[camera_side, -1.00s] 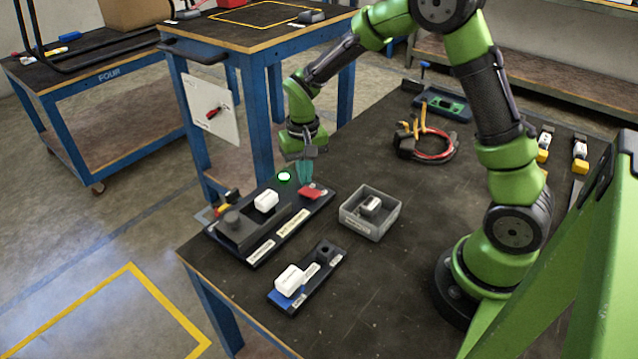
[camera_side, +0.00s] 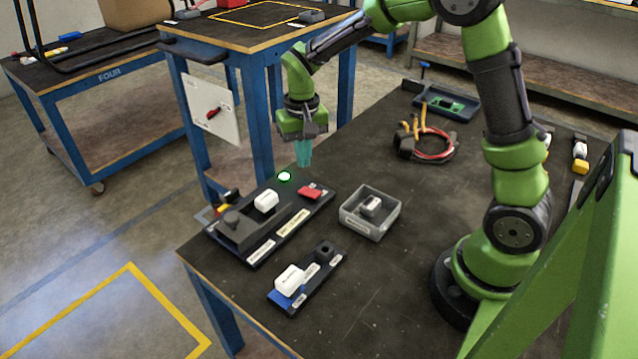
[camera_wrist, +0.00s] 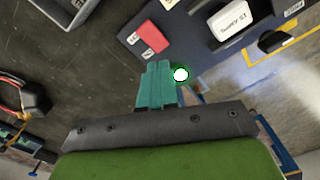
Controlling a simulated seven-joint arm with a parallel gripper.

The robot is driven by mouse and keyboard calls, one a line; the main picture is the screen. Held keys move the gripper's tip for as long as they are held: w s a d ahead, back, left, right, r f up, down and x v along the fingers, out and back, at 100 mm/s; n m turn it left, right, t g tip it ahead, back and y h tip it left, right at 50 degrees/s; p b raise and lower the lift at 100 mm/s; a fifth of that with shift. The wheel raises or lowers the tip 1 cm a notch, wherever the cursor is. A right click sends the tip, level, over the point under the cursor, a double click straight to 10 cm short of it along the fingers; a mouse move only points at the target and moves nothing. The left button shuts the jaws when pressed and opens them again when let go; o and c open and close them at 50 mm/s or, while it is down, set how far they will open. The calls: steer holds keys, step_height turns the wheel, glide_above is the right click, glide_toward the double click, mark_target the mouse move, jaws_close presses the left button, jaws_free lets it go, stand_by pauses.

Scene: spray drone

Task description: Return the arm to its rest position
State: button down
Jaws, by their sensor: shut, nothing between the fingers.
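My gripper (camera_side: 304,160) hangs above the far end of a dark panel (camera_side: 285,215), its teal fingers pointing down and shut with nothing between them. In the wrist view the shut fingers (camera_wrist: 157,75) show beside a lit green lamp (camera_wrist: 180,74). The lamp (camera_side: 284,176) also glows at the panel's far edge in the side view. A red block (camera_side: 310,193) lies on the panel below the gripper, apart from it. A white block (camera_side: 266,201) sits further left on the same panel.
A grey bin (camera_side: 369,229) holding a small white piece stands right of the panel. A smaller board (camera_side: 318,283) with a white block (camera_side: 290,279) is in front. Red and yellow cables (camera_side: 428,143) lie farther back. The table (camera_side: 420,225) near my base is clear.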

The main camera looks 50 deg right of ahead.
steer(key=shift+s+a+f, duration=0.2)
steer(key=shift+s, duration=0.5)
steer(key=s+a+r+n+t+y, duration=0.1)
steer(key=s+a+r+t, duration=0.1)
steer(key=s+r, duration=0.5)
steer(key=s+a+r+t+y, duration=0.1)
steer(key=s+a+r+t, duration=0.1)
steer(key=s+r+t, duration=0.3)
steer(key=s+r, duration=0.2)
steer(key=s, duration=0.2)
steer(key=shift+s+r+n, duration=0.35)
steer(key=shift+r+n, duration=0.05)
